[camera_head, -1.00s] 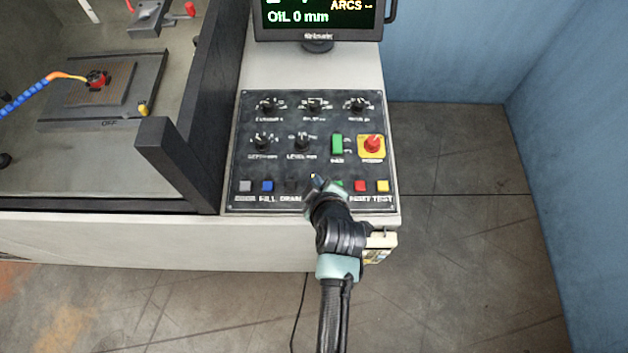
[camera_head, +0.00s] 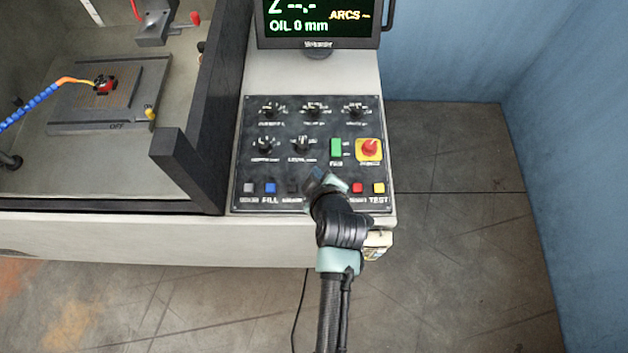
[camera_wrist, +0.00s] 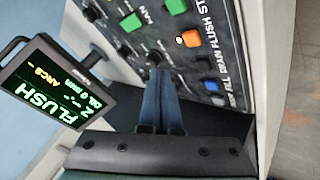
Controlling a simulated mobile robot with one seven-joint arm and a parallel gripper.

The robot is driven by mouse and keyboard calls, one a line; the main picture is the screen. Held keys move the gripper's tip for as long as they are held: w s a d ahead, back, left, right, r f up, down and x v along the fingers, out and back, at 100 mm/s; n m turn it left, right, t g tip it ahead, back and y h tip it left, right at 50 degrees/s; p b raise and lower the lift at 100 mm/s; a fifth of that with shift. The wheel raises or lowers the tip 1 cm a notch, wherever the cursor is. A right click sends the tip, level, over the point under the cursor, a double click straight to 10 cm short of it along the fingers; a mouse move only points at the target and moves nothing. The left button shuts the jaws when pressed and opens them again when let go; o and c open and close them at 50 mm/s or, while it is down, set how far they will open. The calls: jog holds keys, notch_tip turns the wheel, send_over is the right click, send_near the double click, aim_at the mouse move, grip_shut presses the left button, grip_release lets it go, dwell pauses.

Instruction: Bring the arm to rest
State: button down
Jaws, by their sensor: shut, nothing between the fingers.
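My gripper (camera_head: 316,178) is over the lower middle of the black control panel (camera_head: 315,110), hiding some of the lower buttons in the head view. In the wrist view my gripper (camera_wrist: 157,75) shows its two blue-grey fingers together, with nothing between them. Its tips point at the panel face, near a dark knob. I cannot tell how far the tips are from the panel. The arm reaches up from the bottom of the head view.
A display (camera_head: 318,22) reading OIL 0 mm stands behind the panel. A red stop knob (camera_head: 369,147) is at the panel's right. A dark upright wall (camera_head: 205,110) borders the tank at left. Open floor (camera_head: 450,160) lies to the right.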

jog(key=shift+r, duration=0.15)
dwell(0.7)
jog(key=w+r+m+t+h+b, duration=0.1)
jog(key=w+r+m+t+b, duration=0.3)
jog(key=r, duration=1.3)
jog(key=w+r+m+t, duration=0.1)
jog(key=w+r+t, duration=0.45)
jog(key=r, duration=1.15)
jog(key=s+r+m+t+b, duration=0.1)
jog(key=s+r+m+t, duration=0.1)
jog(key=s+r, duration=0.3)
jog(key=s+r+m+t+b, duration=0.1)
jog(key=s+r+t, duration=0.3)
jog(key=r, duration=0.9)
jog(key=s+r+m+t+h+b, duration=0.1)
jog(key=s+r+m+t, duration=0.2)
jog(key=s+r, duration=0.3)
notch_tip(320, 180, up, 4)
jog(key=shift+s+a+f, duration=0.2)
jog(key=shift+s+a, duration=0.05)
jog(key=shift+s, duration=0.1)
